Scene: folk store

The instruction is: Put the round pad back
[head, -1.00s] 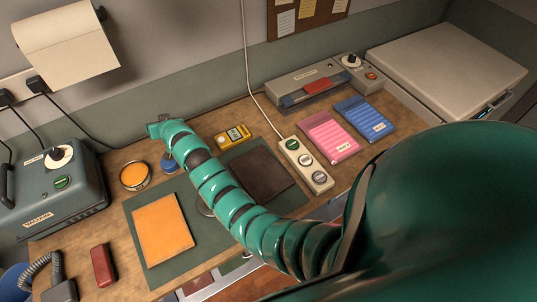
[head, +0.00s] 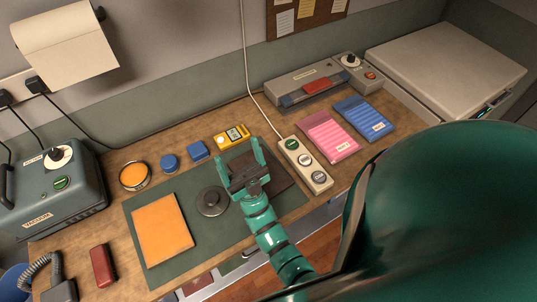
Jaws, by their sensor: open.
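Several round things lie in the head view, and I cannot tell which is the round pad. A small blue round piece (head: 169,163) stands on the bench behind the mat. A round metal-rimmed dish with an orange face (head: 134,176) is left of it. My gripper (head: 238,158) is open and looks empty, right of the disc and over the dark square sheet (head: 274,171), which it partly hides.
A blue block (head: 198,151) and a yellow meter (head: 232,137) stand behind the mat. An orange square (head: 162,231) lies on its left part. A three-button box (head: 305,165) stands right of my gripper. A vacuum unit (head: 55,190) is at the left.

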